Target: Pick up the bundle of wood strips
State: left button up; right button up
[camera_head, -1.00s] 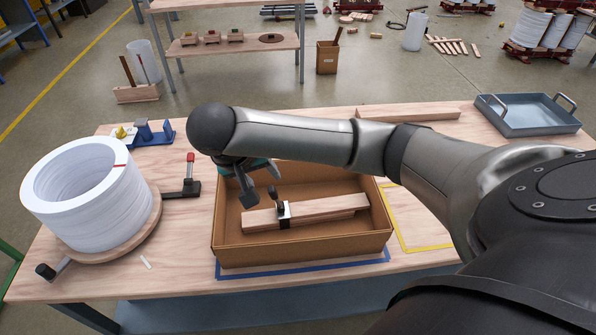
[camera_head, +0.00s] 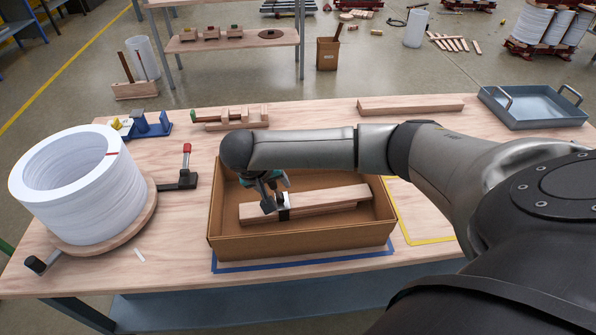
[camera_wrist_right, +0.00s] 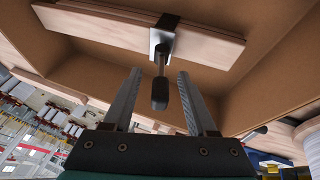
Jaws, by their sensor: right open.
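The bundle of wood strips (camera_head: 330,200) lies in an open cardboard box (camera_head: 330,240) on the table. A black and white clamp (camera_head: 284,206) is around it left of its middle. The bundle (camera_wrist_right: 205,38) and the clamp with its dark handle (camera_wrist_right: 160,90) also show in the right wrist view. My right gripper (camera_head: 268,207) is down inside the box at the clamp. In the wrist view its two fingers (camera_wrist_right: 158,85) are apart, with the clamp handle in the gap between them. I cannot tell if they touch it. My left gripper is not in view.
A white coil on a round wooden base (camera_head: 100,225) stands at the left. A red-tipped toggle clamp (camera_head: 184,172) is beside the box. Wooden pieces (camera_head: 230,118) lie behind it, and a blue metal tray (camera_head: 535,108) is at the back right. The box walls surround the gripper.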

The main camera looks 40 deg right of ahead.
grip_shut()
dwell(0.4)
jog(key=shift+r, duration=0.1)
dwell(0.9)
